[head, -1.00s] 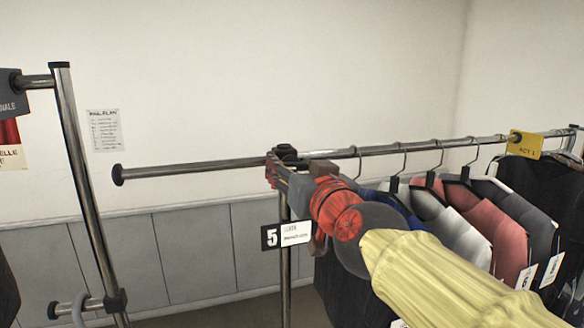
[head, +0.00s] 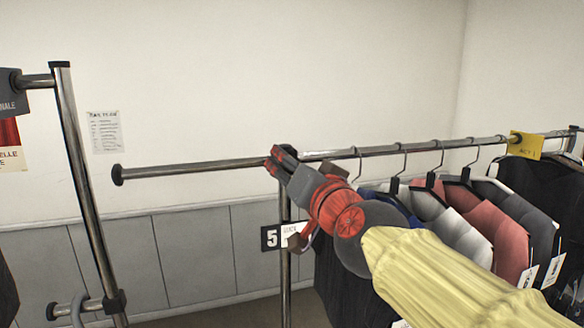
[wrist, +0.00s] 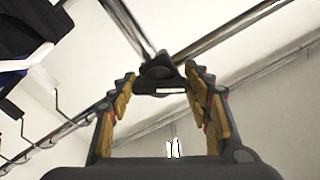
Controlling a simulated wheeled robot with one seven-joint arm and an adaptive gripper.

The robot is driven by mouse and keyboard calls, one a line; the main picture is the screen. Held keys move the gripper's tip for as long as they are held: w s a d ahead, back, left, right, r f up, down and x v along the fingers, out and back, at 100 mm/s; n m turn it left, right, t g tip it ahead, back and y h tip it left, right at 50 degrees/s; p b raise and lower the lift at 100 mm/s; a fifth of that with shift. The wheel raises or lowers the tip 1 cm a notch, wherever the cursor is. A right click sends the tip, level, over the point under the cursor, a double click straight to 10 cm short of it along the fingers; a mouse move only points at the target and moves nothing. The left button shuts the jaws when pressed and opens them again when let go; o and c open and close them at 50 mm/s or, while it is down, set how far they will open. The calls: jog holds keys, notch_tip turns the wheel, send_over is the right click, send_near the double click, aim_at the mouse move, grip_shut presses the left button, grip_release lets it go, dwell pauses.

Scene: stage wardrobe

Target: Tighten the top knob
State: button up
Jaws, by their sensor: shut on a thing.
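The top knob is a small black piece where the rack's upright post meets its top rail. In the head view a dark part of it (head: 290,151) shows just behind my fingertips. In the wrist view the knob (wrist: 159,76) sits between the two fingertips. My gripper (head: 275,160) reaches up to the joint from the lower right, with its grey and red fingers tilted. In the wrist view my gripper (wrist: 162,84) is shut on the knob, with the yellow-padded fingers one on each side. The fingers hide much of the knob in the head view.
The chrome top rail (head: 205,165) runs across, its left end free. Jackets on hangers (head: 465,215) hang close to the right of my arm. A number 5 tag (head: 271,238) is below my gripper. Another rack's post (head: 85,190) stands at left.

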jog(key=o, duration=1.2)
jog(key=shift+c, duration=0.2)
jog(key=v, duration=0.7)
jog(key=shift+s, duration=0.2)
